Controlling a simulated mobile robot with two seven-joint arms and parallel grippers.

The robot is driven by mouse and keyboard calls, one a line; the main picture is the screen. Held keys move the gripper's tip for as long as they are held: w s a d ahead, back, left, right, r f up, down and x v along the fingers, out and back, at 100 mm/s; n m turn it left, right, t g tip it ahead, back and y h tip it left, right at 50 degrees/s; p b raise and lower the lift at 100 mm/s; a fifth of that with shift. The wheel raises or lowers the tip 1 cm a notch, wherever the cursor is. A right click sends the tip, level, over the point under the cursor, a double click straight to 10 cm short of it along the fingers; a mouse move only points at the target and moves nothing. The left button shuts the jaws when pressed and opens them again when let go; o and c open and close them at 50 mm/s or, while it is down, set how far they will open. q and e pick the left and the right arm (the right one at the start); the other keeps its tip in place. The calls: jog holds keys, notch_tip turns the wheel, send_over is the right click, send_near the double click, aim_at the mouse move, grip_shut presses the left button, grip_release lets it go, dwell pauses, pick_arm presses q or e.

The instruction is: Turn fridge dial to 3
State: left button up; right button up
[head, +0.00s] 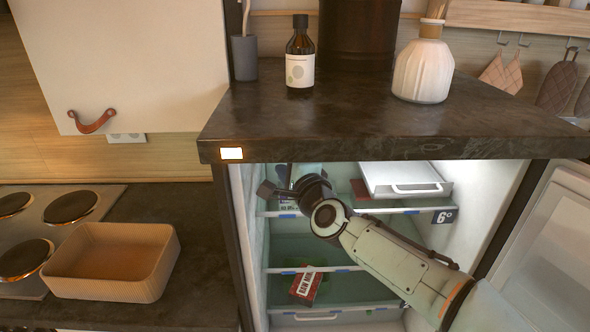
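The fridge (257,240) is open and lit inside, under the dark counter slab. My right arm reaches into its upper part from the lower right. My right gripper (272,187) is dark and small, near the fridge's left inner wall at the top shelf. I cannot tell whether its fingers are open or shut, or whether they touch anything. I cannot make out the dial or its numbers; the gripper and arm may be hiding it. A dark "6°" tag (444,216) sits at the right end of the upper shelf edge. My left gripper is not in view.
The fridge door (553,250) stands open at the right. A white drawer (408,178) is at the upper right inside. A red-and-white pack (307,287) sits lower down. A bottle (300,58) and vase (424,70) stand on the slab above. A tan tray (113,260) is left.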

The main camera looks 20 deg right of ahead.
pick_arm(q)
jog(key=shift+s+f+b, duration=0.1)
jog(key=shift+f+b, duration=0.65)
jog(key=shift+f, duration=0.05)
pick_arm(e)
jog(key=s+d, duration=0.1)
jog(key=s, duration=1.2)
jog(key=shift+d+f, duration=0.2)
jog(key=shift+f, duration=0.05)
